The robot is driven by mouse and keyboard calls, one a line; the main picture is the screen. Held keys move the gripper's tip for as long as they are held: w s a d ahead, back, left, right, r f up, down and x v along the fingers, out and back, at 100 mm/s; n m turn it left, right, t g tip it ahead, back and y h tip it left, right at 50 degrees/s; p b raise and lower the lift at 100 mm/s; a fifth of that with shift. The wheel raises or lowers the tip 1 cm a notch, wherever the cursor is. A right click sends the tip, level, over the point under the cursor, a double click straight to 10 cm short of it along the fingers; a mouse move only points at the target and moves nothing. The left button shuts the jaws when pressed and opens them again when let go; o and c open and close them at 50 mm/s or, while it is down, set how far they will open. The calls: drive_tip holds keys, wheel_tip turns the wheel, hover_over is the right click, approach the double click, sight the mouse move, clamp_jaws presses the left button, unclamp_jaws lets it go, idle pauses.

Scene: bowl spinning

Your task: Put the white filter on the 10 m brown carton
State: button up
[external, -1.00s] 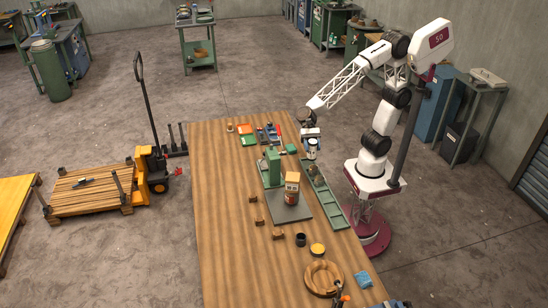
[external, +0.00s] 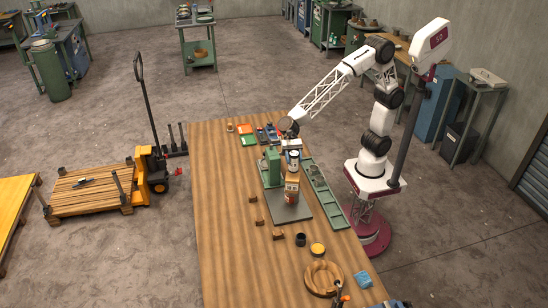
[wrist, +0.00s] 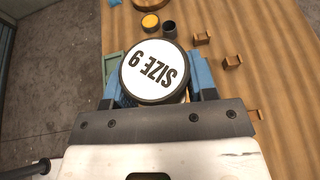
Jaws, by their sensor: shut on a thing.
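My gripper (external: 292,146) is shut on the white filter (external: 294,157). In the wrist view the white round top of the filter (wrist: 156,72), marked "SIZE 9" with a dark rim, sits between the blue fingers of my gripper (wrist: 157,90). The brown carton (external: 292,186) stands upright on a grey plate on the table. The filter is at or just above the carton's top; I cannot tell whether they touch. In the wrist view the filter and gripper hide the carton. The writing on the carton is too small to read.
A green machine block (external: 273,167) stands close to the left of the carton. A long green tray (external: 330,205) lies to the right. Small brown blocks (external: 278,234), a black cup (external: 300,240) and a yellow-topped tin (external: 317,250) are nearer. The table's left side is clear.

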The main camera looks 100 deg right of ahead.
sight(293, 165)
drive_tip(key=shift+w+f, duration=0.1)
idle(0.3)
drive_tip(key=shift+f, duration=1.65)
drive_tip(key=shift+f, duration=0.15)
drive_tip(key=o, duration=1)
drive_tip(key=shift+c, duration=0.2)
drive_tip(key=shift+r, duration=0.2)
drive_tip(key=v, duration=1.2)
